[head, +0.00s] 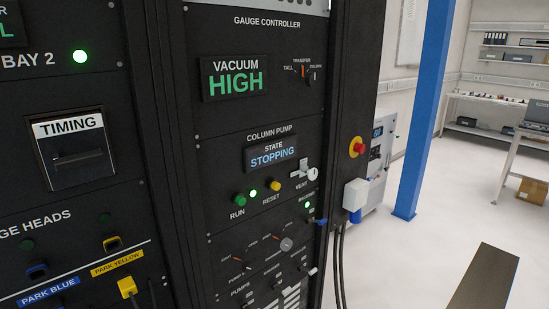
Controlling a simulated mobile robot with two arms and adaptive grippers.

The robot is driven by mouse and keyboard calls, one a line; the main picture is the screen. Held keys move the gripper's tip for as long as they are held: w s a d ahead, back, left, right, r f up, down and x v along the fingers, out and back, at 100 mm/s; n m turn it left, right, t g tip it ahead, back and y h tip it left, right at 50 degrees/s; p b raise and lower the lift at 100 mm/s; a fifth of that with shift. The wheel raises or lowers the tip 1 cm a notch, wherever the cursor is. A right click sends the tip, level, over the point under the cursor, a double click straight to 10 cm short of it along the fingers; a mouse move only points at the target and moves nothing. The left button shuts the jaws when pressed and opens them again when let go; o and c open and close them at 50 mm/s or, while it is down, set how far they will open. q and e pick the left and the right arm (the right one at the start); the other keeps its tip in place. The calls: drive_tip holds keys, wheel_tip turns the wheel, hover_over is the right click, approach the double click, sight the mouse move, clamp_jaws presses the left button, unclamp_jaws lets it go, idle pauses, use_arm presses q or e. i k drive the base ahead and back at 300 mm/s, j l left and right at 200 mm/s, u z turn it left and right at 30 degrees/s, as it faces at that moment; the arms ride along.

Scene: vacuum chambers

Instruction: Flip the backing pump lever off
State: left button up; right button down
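The rack's right-hand panel (225,150) faces me at an angle. Low on its right edge is a small label that seems to read BACKING, with a lit green lamp (307,205) beneath it. A small lever with a blue tip (320,221) sticks out just below that lamp; its exact position is too small to tell. The column pump display (272,154) reads STATE STOPPING, and the vacuum display (234,79) reads HIGH. Neither of my grippers is in view.
A vent valve handle (312,174) and a red emergency knob (356,147) are near the lever. Lower down are rotary knobs (286,244) and a white-tipped lever (313,271). Dark cables (340,265) hang at the rack's right side.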

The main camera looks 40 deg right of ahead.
sight(310, 221)
drive_tip(key=z, duration=1.55)
